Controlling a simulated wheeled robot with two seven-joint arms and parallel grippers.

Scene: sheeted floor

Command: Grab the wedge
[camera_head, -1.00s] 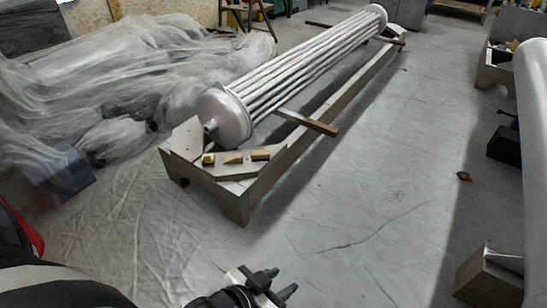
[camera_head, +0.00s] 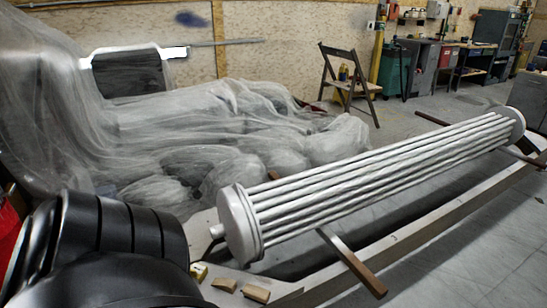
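Three small wooden pieces sit in a row on the near end of the low pale frame (camera_head: 375,257), at the bottom of the head view. The middle one (camera_head: 224,284) looks like the wedge, with a sloping top. A yellowish block (camera_head: 198,271) is to its left, and a tan block (camera_head: 256,293) is to its right. Nothing holds any of them. A large dark link of my arm fills the lower left, close beside the yellowish block in the picture. Neither of my grippers shows.
A silver tube bundle (camera_head: 380,180) with round end plates lies along the frame, just behind the pieces. A wooden bar (camera_head: 352,264) sticks out under it. Clear plastic sheeting (camera_head: 215,120) covers things behind. A folding chair (camera_head: 346,85) stands farther back. Grey floor is open at right.

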